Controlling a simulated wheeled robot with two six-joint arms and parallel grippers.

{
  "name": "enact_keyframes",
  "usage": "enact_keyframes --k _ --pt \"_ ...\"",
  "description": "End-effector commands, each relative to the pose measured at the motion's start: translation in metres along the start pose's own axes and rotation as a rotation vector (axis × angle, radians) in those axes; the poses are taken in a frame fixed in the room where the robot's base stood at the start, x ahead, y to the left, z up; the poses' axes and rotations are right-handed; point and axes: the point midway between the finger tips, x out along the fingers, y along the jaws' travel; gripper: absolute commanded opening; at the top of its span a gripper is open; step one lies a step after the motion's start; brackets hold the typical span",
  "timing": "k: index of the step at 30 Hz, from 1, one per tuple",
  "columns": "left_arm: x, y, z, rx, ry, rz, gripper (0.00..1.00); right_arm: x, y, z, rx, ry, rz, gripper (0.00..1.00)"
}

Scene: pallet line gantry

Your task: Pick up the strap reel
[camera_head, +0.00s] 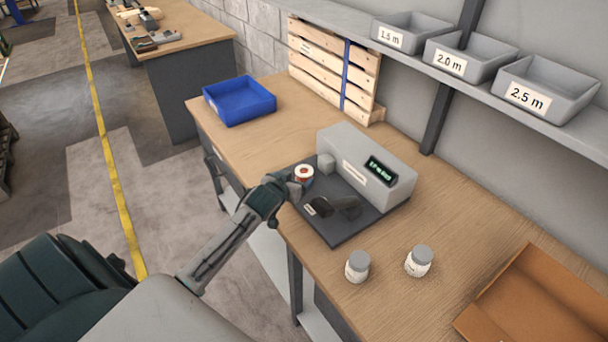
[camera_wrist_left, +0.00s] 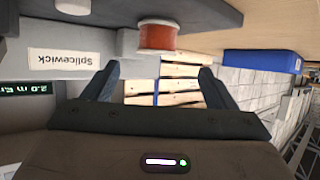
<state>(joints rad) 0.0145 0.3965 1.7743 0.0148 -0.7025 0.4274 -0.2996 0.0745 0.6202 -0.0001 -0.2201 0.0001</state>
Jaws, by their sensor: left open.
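The strap reel (camera_head: 304,173), red with white ends, sits on the dark base plate (camera_head: 338,236) of a grey machine, at its left corner. It also shows in the left wrist view (camera_wrist_left: 157,37), where the picture is turned over, near the top middle. My left gripper (camera_head: 295,187) is close beside the reel in the head view and hides part of its lower side. In the wrist view my left gripper (camera_wrist_left: 160,80) has its fingers wide apart with nothing between them; the reel lies just beyond the tips. My right gripper is in no view.
The grey machine (camera_head: 362,158) with a small display stands behind the reel. A dark device (camera_head: 335,206) lies on the plate. Two lidded jars (camera_head: 357,266) and a cardboard box (camera_head: 540,300) are to the right. A blue bin (camera_head: 239,101) sits at the left; bench between is clear.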

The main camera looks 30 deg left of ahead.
Motion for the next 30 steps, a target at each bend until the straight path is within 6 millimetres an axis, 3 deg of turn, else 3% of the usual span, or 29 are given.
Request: enact_keyframes --k 6,14,21,30 --pt "0.029 0.001 -0.001 -0.002 -0.002 0.0 0.79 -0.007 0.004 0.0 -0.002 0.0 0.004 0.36" --pt "0.045 0.002 -0.003 -0.001 -0.002 0.0 0.79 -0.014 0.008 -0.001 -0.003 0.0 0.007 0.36" --pt "0.075 0.004 -0.003 0.0 -0.005 -0.001 0.79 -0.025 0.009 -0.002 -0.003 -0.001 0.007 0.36" --pt "0.088 0.005 -0.001 0.001 -0.003 0.0 0.79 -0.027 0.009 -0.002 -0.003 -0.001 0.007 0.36"
